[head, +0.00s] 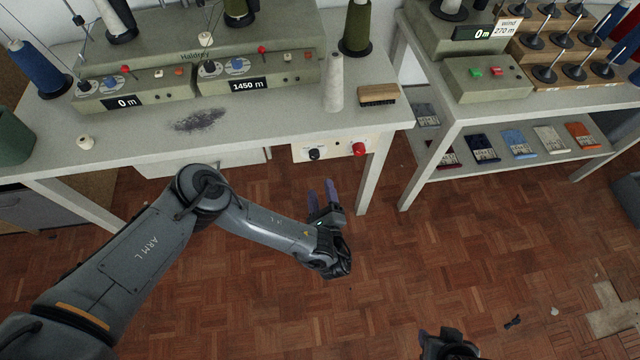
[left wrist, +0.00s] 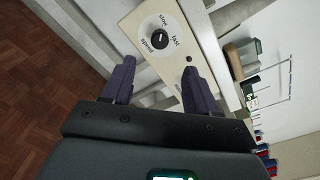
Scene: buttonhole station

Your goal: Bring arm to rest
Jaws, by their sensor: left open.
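My left arm comes in from the left over the floor in the head view. Its gripper (head: 322,190) is open and empty, its two purple-grey fingers apart and pointing up toward the front of the bench. In the left wrist view the open fingers (left wrist: 157,70) show with nothing between them, in front of the cream control panel (left wrist: 140,22) with its black speed knob (left wrist: 159,39). I cannot tell whether they touch it. A dark part of my right gripper (head: 447,345) shows at the bottom edge; its fingers cannot be made out.
The bench (head: 265,125) carries machines, thread cones, a dark smudge and a wooden brush (head: 377,95). Its front panel has a black knob (head: 314,154) and red button (head: 359,149). A second table (head: 500,108) with a shelf stands right. The parquet floor is mostly clear.

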